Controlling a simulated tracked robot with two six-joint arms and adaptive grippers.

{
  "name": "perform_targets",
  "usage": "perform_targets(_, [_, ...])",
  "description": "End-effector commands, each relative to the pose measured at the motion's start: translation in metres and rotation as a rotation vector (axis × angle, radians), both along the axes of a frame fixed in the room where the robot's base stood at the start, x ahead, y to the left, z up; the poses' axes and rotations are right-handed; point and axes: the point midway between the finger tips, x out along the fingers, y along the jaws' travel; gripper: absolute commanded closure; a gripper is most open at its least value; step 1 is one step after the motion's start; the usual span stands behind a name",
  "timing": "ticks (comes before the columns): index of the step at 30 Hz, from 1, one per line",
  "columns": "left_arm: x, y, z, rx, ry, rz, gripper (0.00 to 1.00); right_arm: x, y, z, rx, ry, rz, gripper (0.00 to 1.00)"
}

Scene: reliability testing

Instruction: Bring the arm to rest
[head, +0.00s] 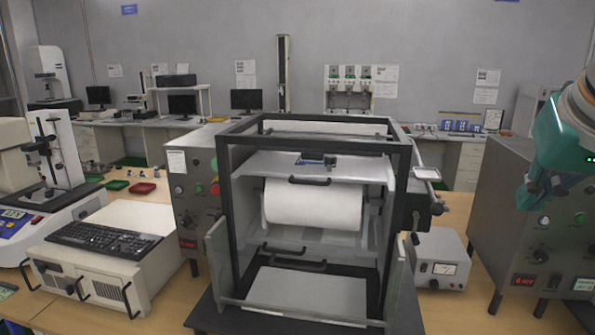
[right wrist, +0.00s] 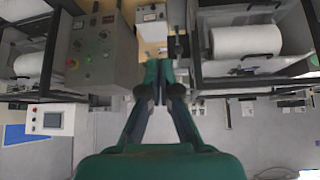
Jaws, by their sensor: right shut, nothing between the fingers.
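My right gripper (head: 528,196) hangs at the right edge of the head view, on a teal and grey arm. It is in front of the grey control cabinet at the right, and I cannot tell the gap between them. In the right wrist view the green fingers (right wrist: 160,82) meet at the tips, shut with nothing between them. My left gripper does not show in either view.
A black-framed tester (head: 236,190) with a white roll (head: 312,205) stands in the middle. A grey cabinet (head: 560,238) stands at the right, near my arm. A small meter box (head: 440,262) sits between them. A keyboard (head: 103,238) lies at the left.

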Motion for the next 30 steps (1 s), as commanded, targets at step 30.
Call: perform_targets(30, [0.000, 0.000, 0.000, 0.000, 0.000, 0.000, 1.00, 0.155, 0.142, -0.406, 0.056, 0.331, 0.566, 1.00])
